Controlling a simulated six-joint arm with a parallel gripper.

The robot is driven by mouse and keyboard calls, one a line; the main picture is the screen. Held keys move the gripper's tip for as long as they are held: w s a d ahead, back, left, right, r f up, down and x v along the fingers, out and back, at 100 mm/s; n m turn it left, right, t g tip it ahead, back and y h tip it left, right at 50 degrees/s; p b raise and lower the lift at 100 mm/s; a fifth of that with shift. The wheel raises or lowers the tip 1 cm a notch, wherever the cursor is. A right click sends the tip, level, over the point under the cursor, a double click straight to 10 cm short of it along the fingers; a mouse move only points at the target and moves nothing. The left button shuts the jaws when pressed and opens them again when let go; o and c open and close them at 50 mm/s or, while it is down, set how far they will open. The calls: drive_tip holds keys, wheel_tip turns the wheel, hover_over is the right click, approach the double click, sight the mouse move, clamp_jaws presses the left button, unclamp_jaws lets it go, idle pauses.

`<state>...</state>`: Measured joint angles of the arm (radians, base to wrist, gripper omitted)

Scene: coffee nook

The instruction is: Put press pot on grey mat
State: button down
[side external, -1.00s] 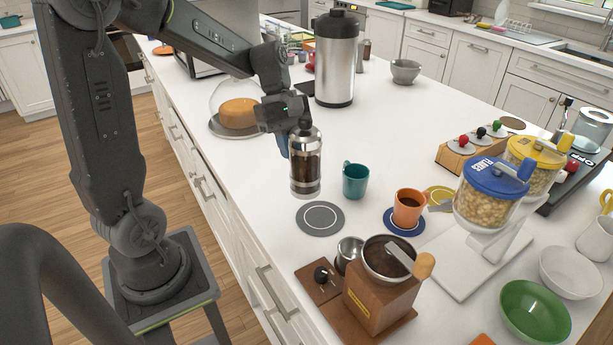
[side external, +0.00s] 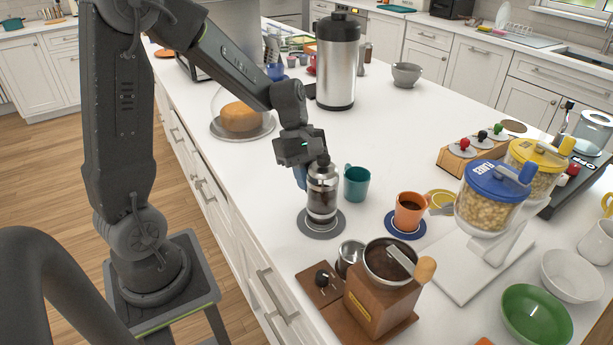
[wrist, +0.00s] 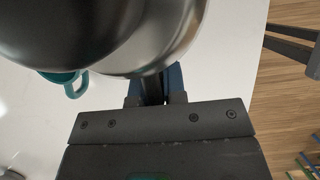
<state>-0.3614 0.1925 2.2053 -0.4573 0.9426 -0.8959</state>
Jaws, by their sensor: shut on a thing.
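The press pot (side external: 322,193) is a glass and steel cylinder with dark coffee inside. It is upright over the round grey mat (side external: 312,231), and its base appears to be at the mat's surface; whether it fully touches cannot be told. My gripper (side external: 303,174) is at the pot's left side, shut on it, apparently at the handle, which is mostly hidden. In the wrist view the pot (wrist: 150,40) fills the top, close to the blue fingers (wrist: 155,85).
A teal mug (side external: 356,184) stands close behind the pot. An orange cup (side external: 409,212) sits on a blue mat to the right. A wooden grinder (side external: 380,290) and small steel cup (side external: 350,255) stand in front. A domed cake (side external: 241,116) is behind left.

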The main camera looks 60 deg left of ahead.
drive_tip(key=c, duration=1.2)
unclamp_jaws()
drive_tip(key=shift+f, duration=0.1)
drive_tip(key=v, duration=1.2)
drive_tip(key=shift+s+d+r+m+t+y, duration=0.25)
drive_tip(key=shift+s+d+m+t+y, duration=0.6)
drive_tip(key=shift+s+d+m, duration=1.65)
drive_tip(key=shift+s+d+r+m+t+y, duration=0.25)
drive_tip(key=shift+s+d+m+t+y, duration=0.6)
drive_tip(key=shift+s+m, duration=1.85)
drive_tip(key=shift+s+d+r+m+t+y, duration=0.4)
drive_tip(key=shift+s+d+m+t, duration=1.25)
drive_tip(key=shift+m, duration=2.15)
drive_tip(key=shift+w+d+f+g, duration=0.15)
drive_tip(key=shift+w+d+g, duration=0.2)
drive_tip(key=shift+g, duration=0.2)
